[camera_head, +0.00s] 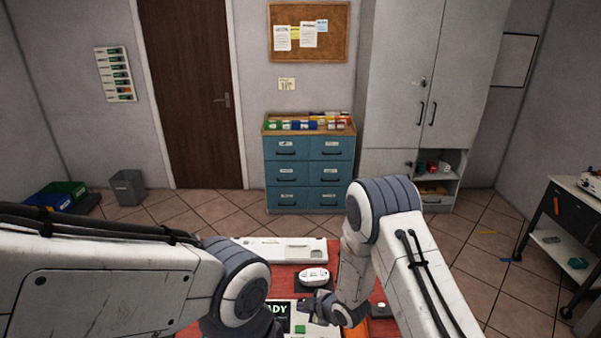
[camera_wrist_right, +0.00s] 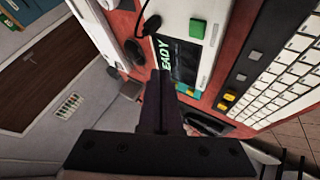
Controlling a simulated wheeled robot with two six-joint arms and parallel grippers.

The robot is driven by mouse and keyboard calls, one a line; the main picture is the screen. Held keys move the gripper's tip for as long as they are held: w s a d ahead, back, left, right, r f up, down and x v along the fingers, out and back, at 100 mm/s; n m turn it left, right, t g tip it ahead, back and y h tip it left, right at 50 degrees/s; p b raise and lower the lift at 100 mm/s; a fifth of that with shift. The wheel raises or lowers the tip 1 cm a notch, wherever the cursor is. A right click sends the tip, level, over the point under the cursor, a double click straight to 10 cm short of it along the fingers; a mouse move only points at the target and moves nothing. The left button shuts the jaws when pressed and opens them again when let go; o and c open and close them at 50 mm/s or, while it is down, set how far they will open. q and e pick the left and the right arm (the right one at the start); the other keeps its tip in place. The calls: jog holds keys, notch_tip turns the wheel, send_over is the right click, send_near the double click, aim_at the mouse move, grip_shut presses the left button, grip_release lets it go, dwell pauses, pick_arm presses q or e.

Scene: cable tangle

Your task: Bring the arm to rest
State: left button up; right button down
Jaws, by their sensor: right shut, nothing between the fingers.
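My right arm (camera_head: 405,260) reaches down from the right over a red-topped work surface (camera_head: 284,279). My right gripper (camera_head: 316,304) hangs low there, in front of a white rounded device (camera_head: 314,275). In the right wrist view my right gripper (camera_wrist_right: 161,90) has its dark fingers together with nothing between them. They point toward a dark screen (camera_wrist_right: 178,57) with green and white letters ending in "EADY". My left arm (camera_head: 110,280) comes in from the left, bent at a grey joint. Its gripper is out of the picture.
A white panel with a green button (camera_wrist_right: 197,27) lies beside the screen. A white keyboard (camera_wrist_right: 285,85) and a black cable (camera_wrist_right: 142,22) are near.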

jog(key=s+r+m+g+h+b, duration=0.1)
jog(key=s+r+m+h+b, duration=0.15)
jog(key=r, duration=0.55)
jog(key=s+d+r+m+g+b, duration=0.1)
jog(key=s+r+m+g, duration=0.1)
jog(key=s, duration=0.7)
jog(key=s+d+r+m+g+h+b, duration=0.1)
jog(key=s+r, duration=0.4)
jog(key=s, duration=0.5)
jog(key=s+d+r+m+g+h+b, duration=0.1)
jog(key=s+r+m, duration=0.3)
jog(key=s, duration=0.6)
jog(key=shift+d+r+g+b, duration=0.3)
jog(key=shift+d+g, duration=0.2)
jog(key=shift+g, duration=0.3)
